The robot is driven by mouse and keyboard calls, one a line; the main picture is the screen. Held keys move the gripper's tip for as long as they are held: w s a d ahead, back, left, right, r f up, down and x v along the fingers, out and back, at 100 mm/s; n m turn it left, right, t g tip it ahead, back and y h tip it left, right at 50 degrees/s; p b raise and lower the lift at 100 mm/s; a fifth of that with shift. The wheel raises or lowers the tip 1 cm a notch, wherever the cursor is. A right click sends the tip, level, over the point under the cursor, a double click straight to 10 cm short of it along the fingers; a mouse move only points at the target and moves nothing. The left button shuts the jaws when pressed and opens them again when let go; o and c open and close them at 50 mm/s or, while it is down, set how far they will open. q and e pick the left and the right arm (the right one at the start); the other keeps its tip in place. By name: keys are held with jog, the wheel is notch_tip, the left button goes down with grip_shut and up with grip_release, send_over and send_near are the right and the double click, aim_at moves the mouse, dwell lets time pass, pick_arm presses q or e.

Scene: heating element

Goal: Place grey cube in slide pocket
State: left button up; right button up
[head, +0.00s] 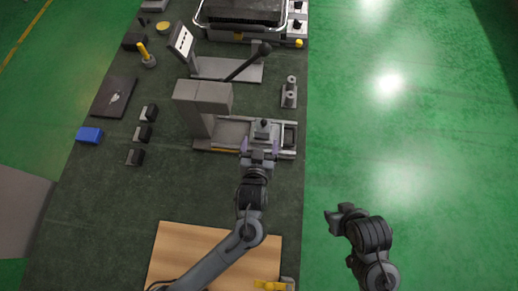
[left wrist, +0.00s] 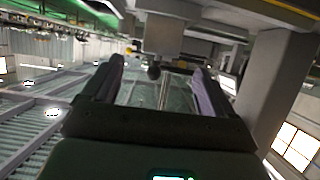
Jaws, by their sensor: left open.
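The slide is a low grey metal frame (head: 228,133) under a tall grey block tower (head: 200,98). A grey block with a dark knob (head: 263,130) sits at its right part; a dark knob (left wrist: 153,72) shows between the fingers in the left wrist view. My left gripper (head: 259,148) is open at the slide's front edge, its purple-tipped fingers (left wrist: 160,88) apart, just in front of the knobbed block. I see nothing held. I cannot tell which piece is the grey cube or make out the pocket. My right gripper (head: 337,217) hangs over the green floor, its jaws unclear.
Several small dark-and-grey blocks (head: 142,133) stand left of the slide, with a blue block (head: 89,135) beyond them. A lever stand (head: 228,68) is behind the slide. A wooden board (head: 190,245) lies at the front. The table (head: 105,210) is bare at front left.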

pick_arm(q)
jog(key=s+a+m+g+y, duration=0.1)
jog(key=s+a+g, duration=0.8)
jog(key=s+a, duration=1.1)
jog(key=shift+s+a+f+g, duration=0.2)
jog(key=shift+a+g, duration=0.2)
jog(key=shift+a, duration=0.2)
jog(key=shift+w, duration=0.1)
